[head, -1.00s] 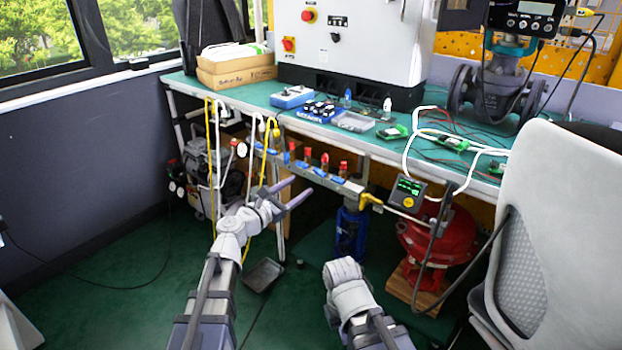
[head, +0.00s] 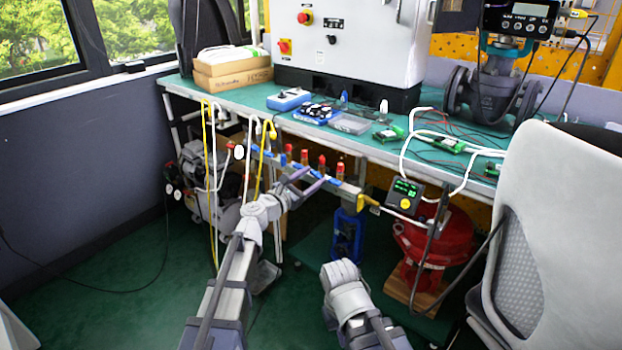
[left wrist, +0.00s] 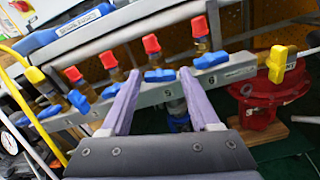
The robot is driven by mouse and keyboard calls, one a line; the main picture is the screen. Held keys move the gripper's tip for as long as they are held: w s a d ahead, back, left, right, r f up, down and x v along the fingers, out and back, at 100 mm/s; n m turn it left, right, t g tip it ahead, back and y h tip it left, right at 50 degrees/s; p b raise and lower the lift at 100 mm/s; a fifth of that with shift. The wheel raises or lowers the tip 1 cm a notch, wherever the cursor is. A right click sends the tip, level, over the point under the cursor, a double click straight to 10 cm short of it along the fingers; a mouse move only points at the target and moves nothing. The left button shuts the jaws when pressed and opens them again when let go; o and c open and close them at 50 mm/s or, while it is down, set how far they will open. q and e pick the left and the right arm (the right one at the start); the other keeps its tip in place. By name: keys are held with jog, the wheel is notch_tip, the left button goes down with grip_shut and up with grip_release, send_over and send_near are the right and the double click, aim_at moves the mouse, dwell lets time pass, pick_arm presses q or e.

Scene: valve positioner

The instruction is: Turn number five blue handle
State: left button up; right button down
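A grey valve manifold (left wrist: 150,98) runs across the left wrist view, with several red-capped fittings and blue handles. One blue handle (left wrist: 160,75) shows between my left fingertips in that view. A small number label (left wrist: 168,92) sits just below it, too small to read surely. Another blue handle (left wrist: 211,60) is right of the fingers and one (left wrist: 112,90) is left of them. My left gripper (head: 308,180) is open at the manifold's front; it also fills the left wrist view (left wrist: 160,78). I cannot tell whether the fingers touch the handle. My right gripper's fingers do not show.
A yellow handle (left wrist: 275,65) is at the manifold's right end, near a red actuator (left wrist: 265,95). A small display box (head: 404,195) and the green bench (head: 250,98) stand around it. Yellow and white hoses hang at the left. A grey chair (head: 555,220) is at the right.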

pick_arm(q)
grip_shut()
jog(key=shift+m, duration=0.4)
jog(key=m, duration=0.6)
jog(key=shift+m, duration=0.3)
jog(key=m, duration=0.4)
jog(key=shift+d, duration=0.1)
jog(key=shift+s+f+m, duration=0.1)
jog(key=shift+m, duration=1.7)
